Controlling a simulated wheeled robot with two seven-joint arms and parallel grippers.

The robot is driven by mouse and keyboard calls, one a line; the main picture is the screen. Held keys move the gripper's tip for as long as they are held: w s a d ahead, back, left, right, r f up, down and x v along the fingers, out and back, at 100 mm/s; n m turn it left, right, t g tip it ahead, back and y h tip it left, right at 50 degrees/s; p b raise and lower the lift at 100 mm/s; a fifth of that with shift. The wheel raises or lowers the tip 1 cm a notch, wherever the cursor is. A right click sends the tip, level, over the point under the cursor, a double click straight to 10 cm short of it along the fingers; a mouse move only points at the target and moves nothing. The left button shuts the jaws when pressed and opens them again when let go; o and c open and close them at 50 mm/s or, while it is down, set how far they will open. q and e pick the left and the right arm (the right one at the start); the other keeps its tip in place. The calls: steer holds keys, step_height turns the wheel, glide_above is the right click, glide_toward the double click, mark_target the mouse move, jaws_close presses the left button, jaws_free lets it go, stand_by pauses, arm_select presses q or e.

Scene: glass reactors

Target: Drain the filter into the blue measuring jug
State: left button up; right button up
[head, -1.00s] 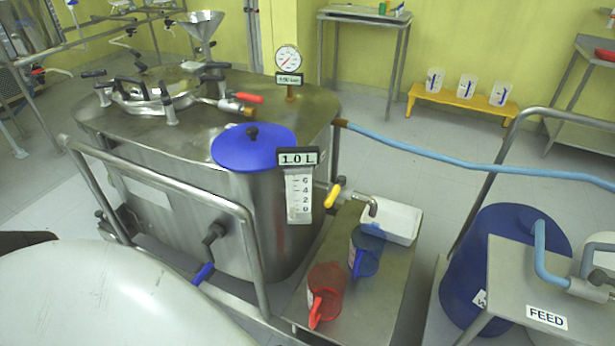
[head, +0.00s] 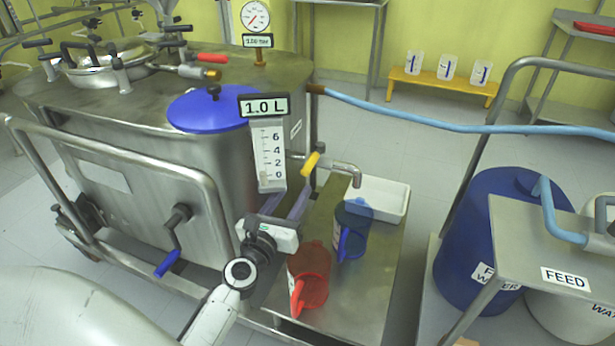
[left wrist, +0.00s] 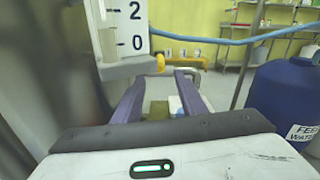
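The steel filter vessel (head: 130,165) stands at the left with a blue lid. The blue jug looks empty and stands upright on a steel bench. My left gripper (head: 292,194) is open and empty, its two purple fingers just below the yellow handle in the picture. In the left wrist view the fingers (left wrist: 160,90) are spread apart, with the yellow handle tip (left wrist: 160,63) beyond them. My right gripper is out of view.
A red jug (head: 310,278) stands close to my left gripper, and a white tray (head: 385,198) lies behind the blue jug. A level scale (head: 268,155) under a "1.0 L" sign hangs above the gripper. A blue feed drum (head: 480,250) stands at the right.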

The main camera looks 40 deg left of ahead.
mark_target(304, 175)
arm_select(q)
steer(key=x, duration=1)
steer(key=shift+w+a+r+b, duration=0.1)
steer(key=shift+a+b, duration=0.05)
steer(key=shift+b, duration=0.15)
jaws_close()
